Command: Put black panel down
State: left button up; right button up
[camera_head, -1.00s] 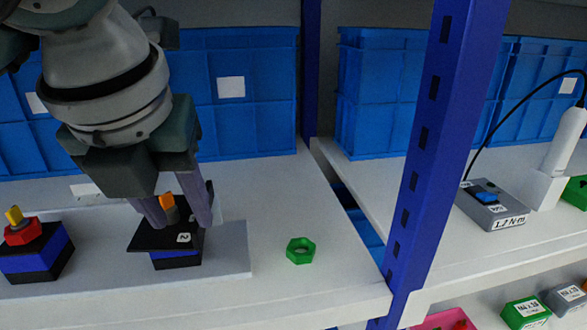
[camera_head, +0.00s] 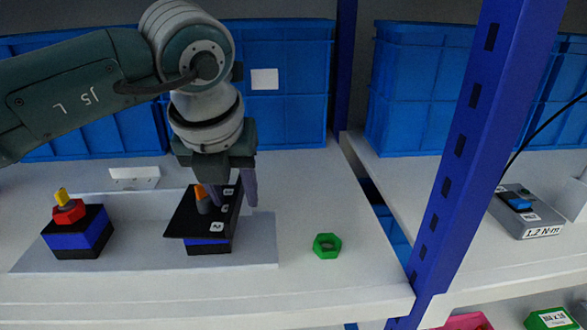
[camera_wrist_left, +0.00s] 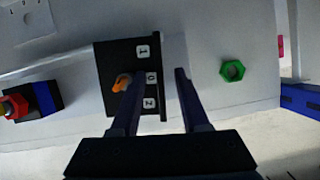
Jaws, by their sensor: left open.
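The black panel (camera_head: 184,224) sits on top of a blue and black switch block (camera_head: 207,248) on the shelf. An orange-tipped knob (camera_head: 200,192) stands up through it. White labels 1, 0 and 2 run along its right edge, clear in the left wrist view (camera_wrist_left: 113,58). My left gripper (camera_head: 234,204) is open, pointing down at the panel's right edge. In the left wrist view its fingers (camera_wrist_left: 159,72) straddle that edge, one over the panel beside the knob, the other past it. I cannot tell whether either finger touches the panel. My right gripper is out of view.
A second switch block with a red and yellow knob (camera_head: 68,212) stands left. A green nut (camera_head: 327,246) lies right of the panel. Blue bins (camera_head: 285,75) line the back, and a blue post (camera_head: 455,150) rises to the right. Bare shelf lies in front.

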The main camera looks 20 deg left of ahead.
pick_arm(q)
jog(key=shift+f, duration=0.2)
dwell(0.4)
grip_shut()
dwell(1.2)
